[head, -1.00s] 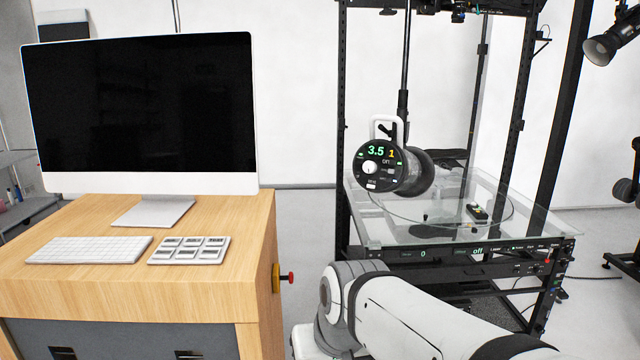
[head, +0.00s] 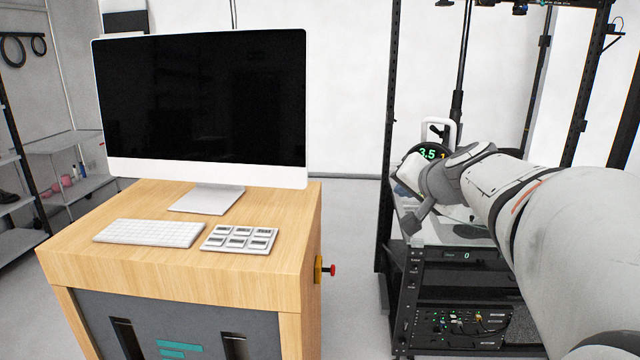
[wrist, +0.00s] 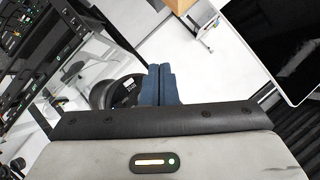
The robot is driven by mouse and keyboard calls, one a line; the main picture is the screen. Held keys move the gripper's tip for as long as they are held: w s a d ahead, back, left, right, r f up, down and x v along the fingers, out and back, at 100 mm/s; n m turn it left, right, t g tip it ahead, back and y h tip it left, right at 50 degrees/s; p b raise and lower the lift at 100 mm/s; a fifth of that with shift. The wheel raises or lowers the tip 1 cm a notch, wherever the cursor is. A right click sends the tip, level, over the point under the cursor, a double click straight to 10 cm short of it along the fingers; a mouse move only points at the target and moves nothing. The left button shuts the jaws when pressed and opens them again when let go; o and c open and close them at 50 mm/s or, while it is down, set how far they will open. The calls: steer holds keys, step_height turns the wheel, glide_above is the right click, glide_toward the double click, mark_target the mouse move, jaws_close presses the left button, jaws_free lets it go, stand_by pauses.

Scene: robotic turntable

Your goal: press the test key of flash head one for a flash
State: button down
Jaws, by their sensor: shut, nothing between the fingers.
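Flash head one (head: 428,153) is a dark round unit on a pole with a white handle. Its green 3.5 shows in the head view, with part of a yellow digit beside it. My arm covers the lower part of its panel, so I cannot see the test key there. In the wrist view the flash head (wrist: 124,92) is a dark disc with small unreadable marks, left of the fingers. My gripper (wrist: 160,68) is shut and empty, its blue fingers together beside the disc's edge. I cannot tell if they touch it. Its fingertips are not clear in the head view.
The black rack (head: 388,110) frames the flash head. My arm hides most of its glass table. A wooden desk (head: 180,275) with a monitor (head: 205,100), a keyboard (head: 150,233) and a key pad (head: 240,238) stands left. A red knob (head: 329,269) sticks out of its side.

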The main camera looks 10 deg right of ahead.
steer(key=w+d+f+b, duration=0.2)
steer(key=w+d+f, duration=0.1)
steer(key=w+d, duration=0.2)
steer(key=shift+w+d, duration=0.4)
steer(key=shift+d, duration=0.1)
stand_by(2.0)
steer(key=shift+w+d+f+b, duration=0.1)
steer(key=shift+w+d+b, duration=0.2)
steer(key=shift+b, duration=0.2)
steer(key=shift+w+d+f+b, duration=0.1)
steer(key=shift+w+d+b, duration=0.15)
steer(key=shift+b, duration=0.05)
stand_by(0.4)
steer(key=shift+s+a, duration=0.15)
stand_by(0.3)
steer(key=shift+s+a+r, duration=0.25)
steer(key=shift+s+a, duration=0.15)
steer(key=shift+a, duration=0.05)
